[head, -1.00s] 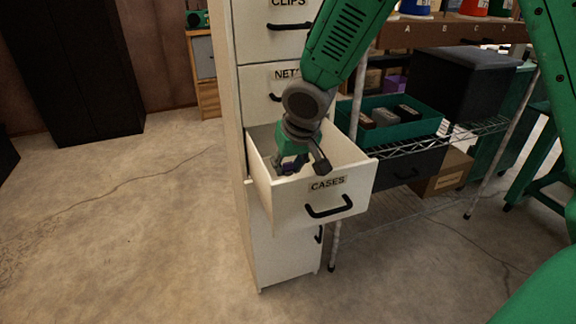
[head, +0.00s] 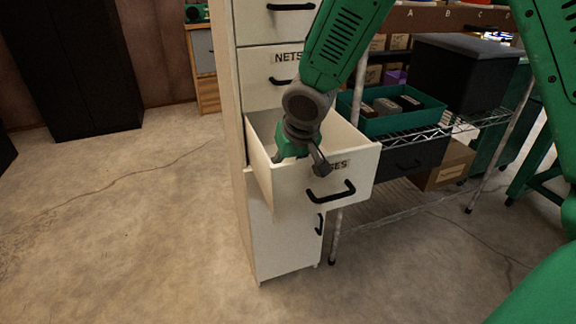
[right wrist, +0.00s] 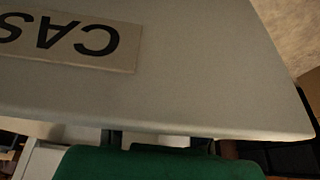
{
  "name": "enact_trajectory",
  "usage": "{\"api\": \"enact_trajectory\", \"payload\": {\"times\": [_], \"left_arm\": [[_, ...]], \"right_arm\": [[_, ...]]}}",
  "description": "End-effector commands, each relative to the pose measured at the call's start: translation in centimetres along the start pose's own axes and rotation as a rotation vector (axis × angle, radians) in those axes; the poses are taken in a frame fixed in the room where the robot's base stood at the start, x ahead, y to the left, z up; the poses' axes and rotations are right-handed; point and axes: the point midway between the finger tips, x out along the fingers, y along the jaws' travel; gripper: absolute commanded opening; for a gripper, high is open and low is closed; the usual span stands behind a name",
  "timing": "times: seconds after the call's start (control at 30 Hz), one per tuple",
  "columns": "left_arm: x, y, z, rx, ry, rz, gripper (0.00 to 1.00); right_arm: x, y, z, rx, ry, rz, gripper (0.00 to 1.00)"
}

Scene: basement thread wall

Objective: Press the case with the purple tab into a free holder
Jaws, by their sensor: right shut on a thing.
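My right gripper (head: 290,145) reaches down into the open white drawer (head: 318,192), its label partly covered in the head view. No purple tab is clearly seen now, and I cannot make out a holder. My left gripper is not in view.
A teal tray (head: 437,117) with several dark blocks stands on a wire shelf (head: 440,133) right of the cabinet. A shut drawer (head: 270,72) is above the open one. The floor at left is clear.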

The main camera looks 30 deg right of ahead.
Motion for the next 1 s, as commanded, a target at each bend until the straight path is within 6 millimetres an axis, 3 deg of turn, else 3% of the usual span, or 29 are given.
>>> {"api": "enact_trajectory", "payload": {"times": [0.73, 0.8, 0.83, 1.0], "left_arm": [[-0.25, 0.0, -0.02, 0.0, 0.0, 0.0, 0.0], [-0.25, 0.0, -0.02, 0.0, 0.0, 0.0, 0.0], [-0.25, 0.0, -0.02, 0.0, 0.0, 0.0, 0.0], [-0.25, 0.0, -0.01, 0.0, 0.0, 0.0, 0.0]], "right_arm": [[0.42, -0.26, 0.57, -0.002, -0.009, -0.003, 0.1], [0.46, -0.27, 0.6, -0.002, -0.01, -0.003, 0.4], [0.46, -0.26, 0.61, -0.002, -0.01, -0.003, 0.47], [0.4, -0.27, 0.57, -0.003, -0.008, -0.003, 0.47]]}}
